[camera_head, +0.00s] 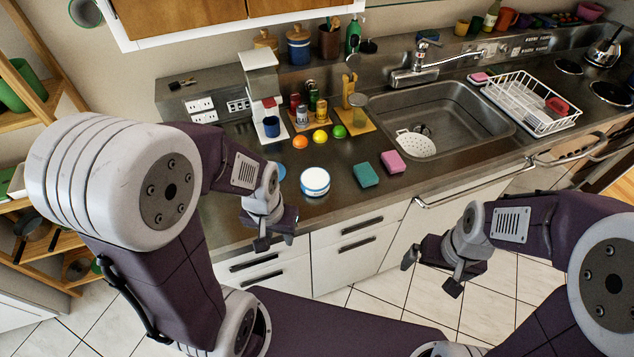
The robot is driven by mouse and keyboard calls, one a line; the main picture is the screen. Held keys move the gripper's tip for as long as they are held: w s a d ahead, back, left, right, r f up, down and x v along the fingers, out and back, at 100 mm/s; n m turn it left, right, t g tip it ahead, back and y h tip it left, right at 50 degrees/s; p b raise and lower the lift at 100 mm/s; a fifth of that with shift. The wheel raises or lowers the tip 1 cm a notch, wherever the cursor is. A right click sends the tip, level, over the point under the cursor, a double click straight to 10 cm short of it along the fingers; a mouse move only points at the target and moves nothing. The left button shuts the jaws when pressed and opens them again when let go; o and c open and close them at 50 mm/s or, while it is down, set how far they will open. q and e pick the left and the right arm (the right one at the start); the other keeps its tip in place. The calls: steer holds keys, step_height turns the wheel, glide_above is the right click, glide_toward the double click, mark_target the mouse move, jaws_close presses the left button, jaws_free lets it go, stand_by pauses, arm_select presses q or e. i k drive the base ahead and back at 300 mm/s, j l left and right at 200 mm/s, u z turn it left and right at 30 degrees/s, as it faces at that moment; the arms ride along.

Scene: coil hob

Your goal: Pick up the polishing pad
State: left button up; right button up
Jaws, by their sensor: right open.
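Two flat block-shaped pads lie side by side on the steel counter in front of the sink: a teal one (366,175) and a pink one (393,161). I cannot tell for sure which is the polishing pad. My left gripper (275,241) is in front of the counter's front edge, left of both pads and nearer to me. Its fingers look apart and hold nothing. My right gripper (430,274) is over the floor in front of the cabinets, below and right of the pads. It is open and empty. Neither gripper touches a pad.
A round white tub (315,182) stands left of the teal pad. Behind it lie an orange (300,142), a lemon (320,136) and a lime (339,131). The sink (470,105) holds a white colander (415,144). A dish rack (530,102) stands right.

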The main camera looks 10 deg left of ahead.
mark_target(367, 176)
steer(key=i+l+u, duration=0.3)
steer(key=i+l, duration=0.15)
steer(key=l, duration=0.15)
steer(key=i+l+u, duration=0.15)
steer(key=l, duration=0.2)
steer(key=i+l+u, duration=0.15)
steer(key=l, duration=0.25)
steer(key=i, duration=0.1)
